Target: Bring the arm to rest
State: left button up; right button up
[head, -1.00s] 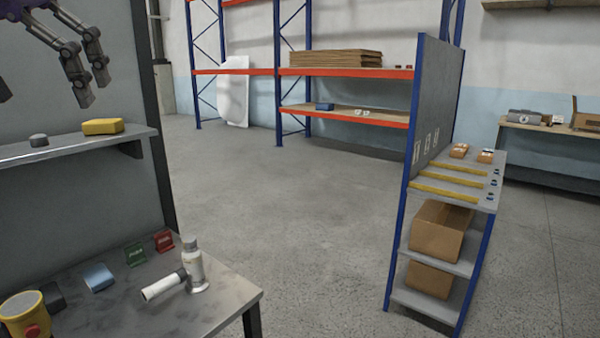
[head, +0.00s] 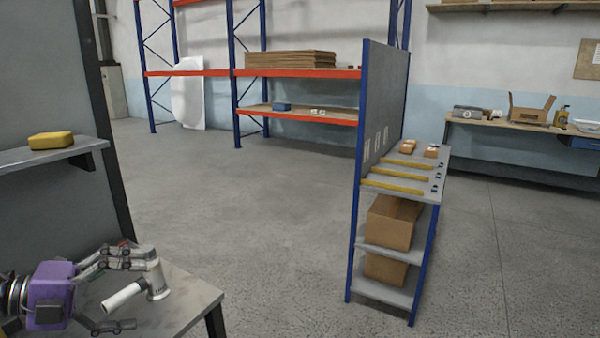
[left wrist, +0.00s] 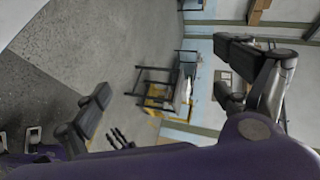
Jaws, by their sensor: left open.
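My left gripper (head: 143,292) is at the lower left of the head view, in front of the workbench (head: 188,306). Its two fingers are spread wide and nothing is held between them. In the left wrist view the open fingers (left wrist: 165,72) have only distant floor and furniture between them. A white pipe fitting (head: 154,280) stands on the bench behind the fingers in the picture, with a white tube (head: 123,297) lying beside it. I cannot tell how far the fingers are from them. My right gripper is in neither view.
A yellow block (head: 51,140) sits on a grey shelf (head: 40,158) above the bench. A blue-framed rack (head: 388,288) with cardboard boxes stands to the right. Orange-beamed shelving (head: 300,116) is behind. Open concrete floor (head: 250,190) lies between.

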pick_arm(q)
jog(key=s+f+n+t+y+p, duration=0.1)
jog(key=s+f+n+t+y, duration=0.35)
jog(key=f+n, duration=0.5)
jog(key=s+f+n+t+y+p, duration=0.1)
jog(key=s+f+n+t+y, duration=0.2)
jog(key=s+f+n, duration=0.7)
jog(key=s+d+f+n+g+y, duration=0.2)
jog(key=s+d+f, duration=0.4)
jog(key=f, duration=0.3)
jog(key=s+d+f+n+g+y+p, duration=0.1)
jog(key=s+d+f+n+g, duration=0.3)
jog(key=s+f, duration=0.5)
jog(key=shift+d+n+y, duration=0.55)
jog(key=shift+d+n, duration=0.2)
jog(key=shift+d, duration=0.4)
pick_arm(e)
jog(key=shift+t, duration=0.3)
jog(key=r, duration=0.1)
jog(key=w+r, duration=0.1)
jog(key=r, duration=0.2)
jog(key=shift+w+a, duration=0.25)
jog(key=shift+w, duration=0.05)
